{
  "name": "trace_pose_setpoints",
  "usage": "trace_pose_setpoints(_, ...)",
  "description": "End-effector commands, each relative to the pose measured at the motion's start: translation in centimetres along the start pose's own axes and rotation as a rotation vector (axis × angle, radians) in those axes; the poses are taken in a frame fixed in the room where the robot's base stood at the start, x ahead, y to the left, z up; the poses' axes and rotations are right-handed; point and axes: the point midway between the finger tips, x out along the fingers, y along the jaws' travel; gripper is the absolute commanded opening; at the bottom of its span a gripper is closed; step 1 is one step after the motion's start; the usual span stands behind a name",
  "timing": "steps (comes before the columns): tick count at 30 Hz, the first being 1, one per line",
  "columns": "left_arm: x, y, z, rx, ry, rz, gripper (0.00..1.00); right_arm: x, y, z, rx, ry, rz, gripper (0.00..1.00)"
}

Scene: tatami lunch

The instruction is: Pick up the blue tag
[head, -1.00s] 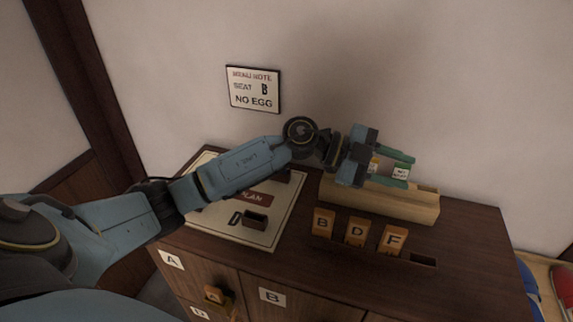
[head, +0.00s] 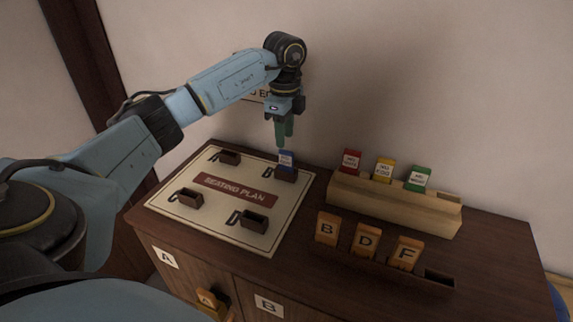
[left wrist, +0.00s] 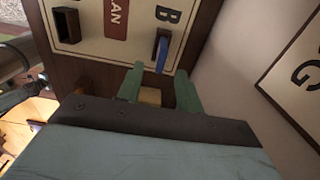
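The blue tag (head: 286,158) stands upright in the small dark holder (head: 286,174) at B on the seating plan board (head: 222,222). It also shows in the left wrist view (left wrist: 161,54), beyond the fingertips. My left gripper (head: 284,143) points down just above the tag in the head view. Its two green fingers (left wrist: 160,82) are apart in the left wrist view, with the tag not gripped. A tan patch shows between the fingers there; I cannot tell what it is. My right gripper is in neither view.
A wooden rack (head: 392,207) holds a red tag (head: 350,161), a yellow tag (head: 383,170) and a green tag (head: 419,178). In front, a dark strip holds orange B, D and F blocks (head: 366,240). The wall stands close behind the board. The board's other holders look empty.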

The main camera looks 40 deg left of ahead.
Motion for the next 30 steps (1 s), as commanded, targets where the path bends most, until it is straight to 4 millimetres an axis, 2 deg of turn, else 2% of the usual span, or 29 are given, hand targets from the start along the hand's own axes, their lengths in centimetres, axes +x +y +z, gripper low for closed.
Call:
trace_pose_setpoints(3,2.0,0.0,0.0,0.001,0.000,0.002,0.36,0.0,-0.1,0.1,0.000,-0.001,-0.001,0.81)
trace_pose_setpoints(11,4.0,0.0,-0.1,0.002,0.001,0.003,0.36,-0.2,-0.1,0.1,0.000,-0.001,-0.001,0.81)
trace_pose_setpoints(18,7.5,-0.1,-0.3,0.003,0.002,0.001,0.36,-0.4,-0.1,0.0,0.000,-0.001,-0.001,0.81)
trace_pose_setpoints(22,8.3,-0.2,-0.3,0.003,0.002,0.000,0.36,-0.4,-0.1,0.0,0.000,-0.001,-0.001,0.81)
trace_pose_setpoints(28,8.3,-0.2,-0.3,0.003,0.002,-0.001,0.36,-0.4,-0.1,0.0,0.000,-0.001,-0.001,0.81)
trace_pose_setpoints(30,8.3,-0.2,-0.3,0.003,0.002,-0.001,0.27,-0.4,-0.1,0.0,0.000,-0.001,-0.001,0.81)
